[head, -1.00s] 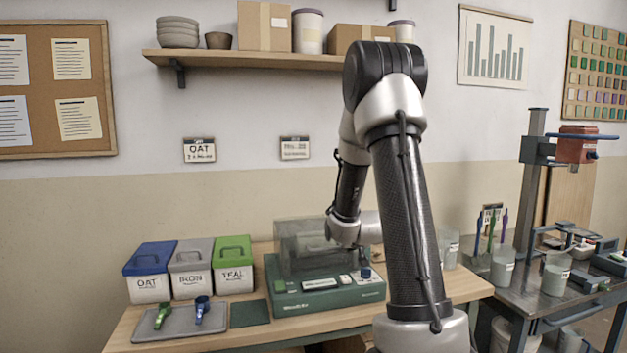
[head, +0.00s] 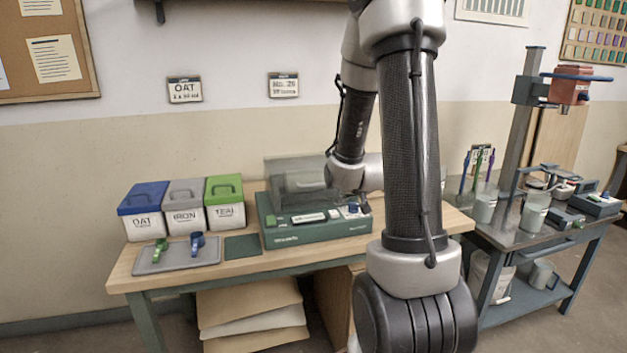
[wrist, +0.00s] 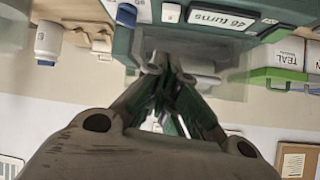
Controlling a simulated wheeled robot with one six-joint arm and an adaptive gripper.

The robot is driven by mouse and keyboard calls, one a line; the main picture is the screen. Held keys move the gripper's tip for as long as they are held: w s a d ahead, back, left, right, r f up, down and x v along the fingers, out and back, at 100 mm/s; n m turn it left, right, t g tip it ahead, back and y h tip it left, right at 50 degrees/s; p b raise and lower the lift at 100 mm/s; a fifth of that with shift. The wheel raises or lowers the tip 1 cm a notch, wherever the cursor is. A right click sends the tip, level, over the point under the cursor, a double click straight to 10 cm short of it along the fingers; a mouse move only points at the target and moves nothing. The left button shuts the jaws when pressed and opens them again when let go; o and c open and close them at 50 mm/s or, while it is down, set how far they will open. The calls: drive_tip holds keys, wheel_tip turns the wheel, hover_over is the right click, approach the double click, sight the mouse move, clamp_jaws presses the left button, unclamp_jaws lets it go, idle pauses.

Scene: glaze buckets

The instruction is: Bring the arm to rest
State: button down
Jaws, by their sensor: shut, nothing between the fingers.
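My arm stands in the middle of the head view, folded with its forearm hanging down toward the bench. My gripper (wrist: 160,65) shows in the wrist view with its fingers together and nothing between them. In the head view the gripper itself is hidden behind my arm, near the green machine (head: 315,232) with a clear cover (head: 296,176). In the wrist view the machine's green front carries a display (wrist: 222,19) reading "26 turns". I cannot tell whether the fingers touch the machine.
Blue-lidded OAT (head: 143,224), grey-lidded IRON (head: 184,218) and green-lidded TEAL (head: 226,216) buckets stand left of the machine. A grey tray (head: 176,259) holds a green and a blue scoop. A side table (head: 520,238) with cups and a stand is at right.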

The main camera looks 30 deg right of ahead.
drive_tip(key=s+a+f+g+y, duration=0.1)
drive_tip(key=s+a+f+g, duration=0.15)
drive_tip(key=s, duration=0.25)
drive_tip(key=s+a+f+g+y, duration=0.1)
drive_tip(key=s+a+f+g, duration=0.1)
drive_tip(key=s+f+g, duration=0.3)
drive_tip(key=s+a+r+n+y, duration=0.1)
drive_tip(key=s+a+r+n, duration=0.1)
drive_tip(key=s+a+r, duration=0.4)
drive_tip(key=s+a+r+n+t, duration=0.1)
drive_tip(key=s+a+r+n, duration=0.2)
drive_tip(key=s+a+r, duration=0.4)
drive_tip(key=shift+s+a+r+n+y, duration=0.25)
drive_tip(key=shift+s+r, duration=0.85)
drive_tip(key=shift+r, duration=2.55)
drive_tip(key=shift+d, duration=0.1)
